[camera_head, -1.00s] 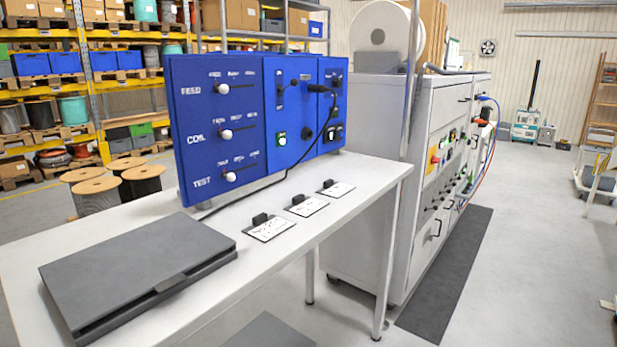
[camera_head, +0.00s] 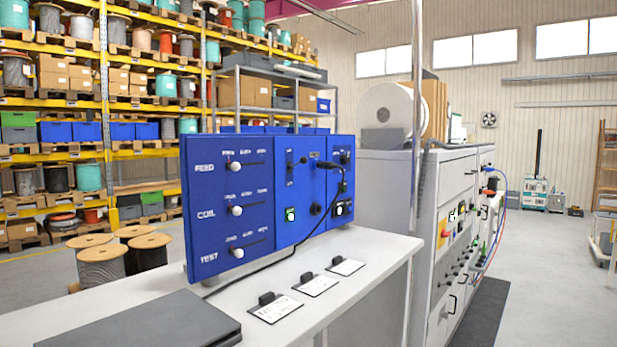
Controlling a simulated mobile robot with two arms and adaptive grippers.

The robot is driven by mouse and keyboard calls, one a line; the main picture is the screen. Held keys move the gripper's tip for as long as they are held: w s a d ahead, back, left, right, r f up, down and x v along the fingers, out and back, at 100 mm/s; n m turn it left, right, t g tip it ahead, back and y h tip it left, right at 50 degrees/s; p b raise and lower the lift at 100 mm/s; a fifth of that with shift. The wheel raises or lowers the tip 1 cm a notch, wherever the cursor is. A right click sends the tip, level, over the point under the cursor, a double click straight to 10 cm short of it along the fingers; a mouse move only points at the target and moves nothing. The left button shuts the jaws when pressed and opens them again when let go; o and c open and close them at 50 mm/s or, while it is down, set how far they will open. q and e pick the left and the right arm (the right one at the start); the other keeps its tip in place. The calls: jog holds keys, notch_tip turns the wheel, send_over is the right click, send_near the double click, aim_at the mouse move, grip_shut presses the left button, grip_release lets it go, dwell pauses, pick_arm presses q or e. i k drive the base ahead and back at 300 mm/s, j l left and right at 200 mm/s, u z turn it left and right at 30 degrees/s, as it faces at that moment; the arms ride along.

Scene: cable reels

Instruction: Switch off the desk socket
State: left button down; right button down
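A blue control panel (camera_head: 215,215) stands upright on the white desk (camera_head: 365,290). It has three sliders labelled FEED, COIL and TEST, with white knobs towards their left ends. A green-lit switch (camera_head: 291,214) sits on its middle section. At its right end are a black socket or switch (camera_head: 343,208) with a small light part and a plugged-in black cable (camera_head: 343,182). I cannot tell which of these is the desk socket. Neither of my grippers is in view.
A closed grey case (camera_head: 150,325) lies on the desk at the front left. Three label cards with black clips (camera_head: 275,308) lie before the panel. A grey machine cabinet (camera_head: 400,180) stands behind the desk. Open floor is at the right (camera_head: 560,270).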

aim_at(303, 160)
jog(key=i+l, duration=0.55)
jog(key=l, duration=0.25)
jog(key=i+l, duration=0.3)
jog(key=l, duration=0.1)
